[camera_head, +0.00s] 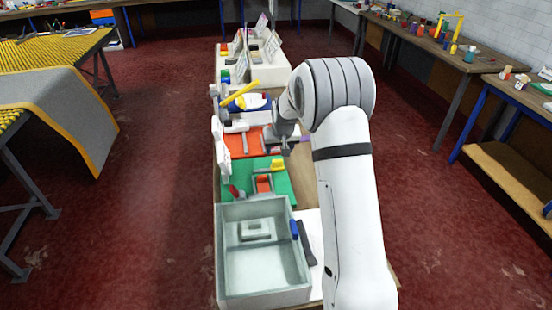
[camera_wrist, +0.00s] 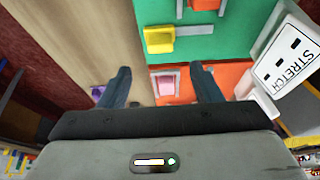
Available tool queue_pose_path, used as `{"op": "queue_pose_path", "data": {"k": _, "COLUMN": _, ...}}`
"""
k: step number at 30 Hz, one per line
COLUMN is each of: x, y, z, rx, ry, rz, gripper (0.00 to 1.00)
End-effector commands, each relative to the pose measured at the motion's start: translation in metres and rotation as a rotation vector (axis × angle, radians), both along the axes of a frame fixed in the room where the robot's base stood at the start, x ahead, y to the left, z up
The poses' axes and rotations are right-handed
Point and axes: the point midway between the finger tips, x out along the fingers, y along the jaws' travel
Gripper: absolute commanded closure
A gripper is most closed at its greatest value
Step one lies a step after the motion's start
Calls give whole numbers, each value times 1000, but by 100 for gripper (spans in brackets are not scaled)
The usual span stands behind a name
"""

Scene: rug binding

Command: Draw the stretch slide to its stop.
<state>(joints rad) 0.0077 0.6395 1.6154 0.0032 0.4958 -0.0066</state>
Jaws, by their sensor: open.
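A white sign marked STRETCH (camera_wrist: 287,58) stands at the right of the wrist view, beside the green and orange-red boards. A pink block (camera_wrist: 168,86) sits in a grey track on the orange-red board (camera_wrist: 232,76). I cannot tell for certain that it is the stretch slide. My gripper (camera_wrist: 160,69) is open and empty, with its fingers apart on either side of the pink block in the picture; contact does not show. In the head view my gripper (camera_head: 280,140) is over the right side of the orange-red board (camera_head: 237,144), hiding part of it.
A green board (camera_head: 238,180) lies nearer, with a yellow block (camera_head: 277,165) on a grey rail and an orange-red block (camera_head: 263,184). A grey tray (camera_head: 222,250) stands in front. White upright signs (camera_head: 224,162) line the left edge. Bare wood (camera_wrist: 75,50) lies left in the wrist view.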

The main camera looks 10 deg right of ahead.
Motion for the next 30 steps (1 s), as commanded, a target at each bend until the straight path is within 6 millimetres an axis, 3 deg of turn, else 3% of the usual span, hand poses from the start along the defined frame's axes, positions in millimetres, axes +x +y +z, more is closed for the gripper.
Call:
{"op": "queue_pose_path", "data": {"k": 18, "x": 32, "y": 1, "z": -69, "rx": 0, "ry": -1, "rz": 2, "gripper": 42}}
{"op": "queue_pose_path", "data": {"k": 30, "x": 36, "y": 2, "z": -80, "rx": 0, "ry": -2, "rz": 2, "gripper": 42}}
